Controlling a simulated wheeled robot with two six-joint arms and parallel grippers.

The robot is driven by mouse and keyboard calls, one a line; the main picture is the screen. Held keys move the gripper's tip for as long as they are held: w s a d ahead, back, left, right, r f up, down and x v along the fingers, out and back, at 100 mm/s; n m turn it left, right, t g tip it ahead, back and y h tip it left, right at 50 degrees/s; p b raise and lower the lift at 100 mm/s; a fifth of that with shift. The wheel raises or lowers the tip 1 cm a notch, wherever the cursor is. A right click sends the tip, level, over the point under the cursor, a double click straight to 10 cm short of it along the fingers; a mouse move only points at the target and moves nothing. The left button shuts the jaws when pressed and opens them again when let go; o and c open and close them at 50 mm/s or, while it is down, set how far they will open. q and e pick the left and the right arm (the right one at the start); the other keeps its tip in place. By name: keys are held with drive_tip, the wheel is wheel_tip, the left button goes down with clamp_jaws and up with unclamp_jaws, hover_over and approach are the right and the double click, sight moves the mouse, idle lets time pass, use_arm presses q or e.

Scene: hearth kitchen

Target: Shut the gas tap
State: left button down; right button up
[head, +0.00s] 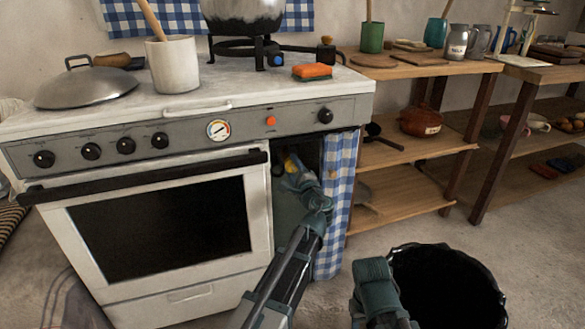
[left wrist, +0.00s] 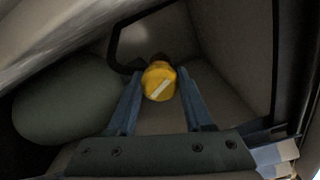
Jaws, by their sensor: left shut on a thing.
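The gas tap is a yellow knob (left wrist: 159,80) with a white bar slanting from lower left to upper right in the left wrist view. In the head view a bit of the yellow knob (head: 291,164) shows inside the open compartment right of the oven. My left gripper (head: 297,178) reaches into that compartment. In the left wrist view its two blue-grey fingers (left wrist: 158,100) are on either side of the knob, shut on it. In the head view the wrist hides most of the contact.
A blue checked curtain (head: 338,200) hangs at the compartment's right edge. A rounded grey-green body (left wrist: 65,103) lies left of the fingers. The stove (head: 165,228) stands left. A black bin (head: 445,288) stands on the floor at lower right.

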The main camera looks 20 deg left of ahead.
use_arm(q)
drive_tip(key=m, duration=0.4)
drive_tip(key=shift+m, duration=0.7)
drive_tip(key=shift+c, duration=1.5)
unclamp_jaws()
drive_tip(key=shift+s, duration=0.1)
